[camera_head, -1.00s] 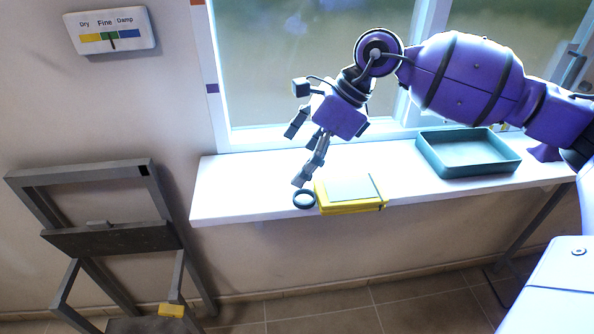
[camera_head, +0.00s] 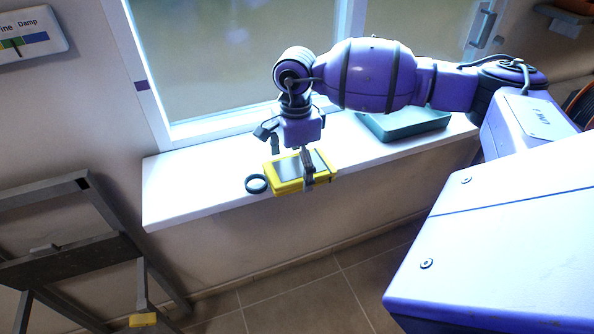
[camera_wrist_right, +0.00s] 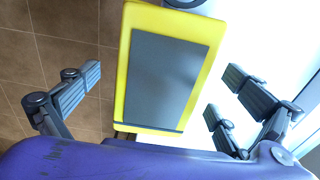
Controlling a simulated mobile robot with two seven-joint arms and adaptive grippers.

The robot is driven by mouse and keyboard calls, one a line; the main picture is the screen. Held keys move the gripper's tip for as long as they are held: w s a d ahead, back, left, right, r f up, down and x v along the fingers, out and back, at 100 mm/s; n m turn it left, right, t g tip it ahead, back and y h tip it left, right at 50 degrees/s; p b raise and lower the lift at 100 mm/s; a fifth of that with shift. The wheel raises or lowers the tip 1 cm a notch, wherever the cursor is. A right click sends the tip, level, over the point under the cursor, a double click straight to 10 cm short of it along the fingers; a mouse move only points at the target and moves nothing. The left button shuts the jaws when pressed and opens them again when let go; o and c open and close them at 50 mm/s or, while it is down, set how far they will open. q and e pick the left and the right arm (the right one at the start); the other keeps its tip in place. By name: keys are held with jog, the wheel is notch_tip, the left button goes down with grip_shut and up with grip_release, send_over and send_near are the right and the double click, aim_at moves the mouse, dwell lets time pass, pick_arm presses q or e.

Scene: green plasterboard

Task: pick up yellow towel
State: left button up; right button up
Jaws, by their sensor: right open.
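The yellow towel (camera_head: 284,187) appears as a flat yellow slab on the front edge of the white window sill. A flat grey panel (camera_head: 285,172) lies on its top. In the right wrist view the yellow towel (camera_wrist_right: 124,62) shows as a border around the grey panel (camera_wrist_right: 165,80). My right gripper (camera_head: 292,155) is over it, pointing down, fingers apart. In the right wrist view my open right gripper (camera_wrist_right: 162,88) has fingers on either side of the slab, with gaps at both sides. I cannot tell its exact height above the sill. My left gripper is out of view.
A dark ring (camera_head: 256,184) lies just left of the towel. A teal tray (camera_head: 405,124) stands further right on the white sill (camera_head: 190,195). The window is behind. A grey folding frame (camera_head: 70,258) stands at left, with a small yellow piece (camera_head: 142,320) on it.

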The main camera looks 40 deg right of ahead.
jog(key=shift+f, duration=0.15)
jog(key=c, duration=1.3)
jog(key=shift+w+r, duration=0.1)
jog(key=shift+r, duration=0.6)
jog(key=s+a+r, duration=0.3)
jog(key=s+r, duration=0.8)
jog(key=s, duration=0.2)
jog(key=shift+s+a+r+b, duration=0.3)
jog(key=shift+s+r+b, duration=0.05)
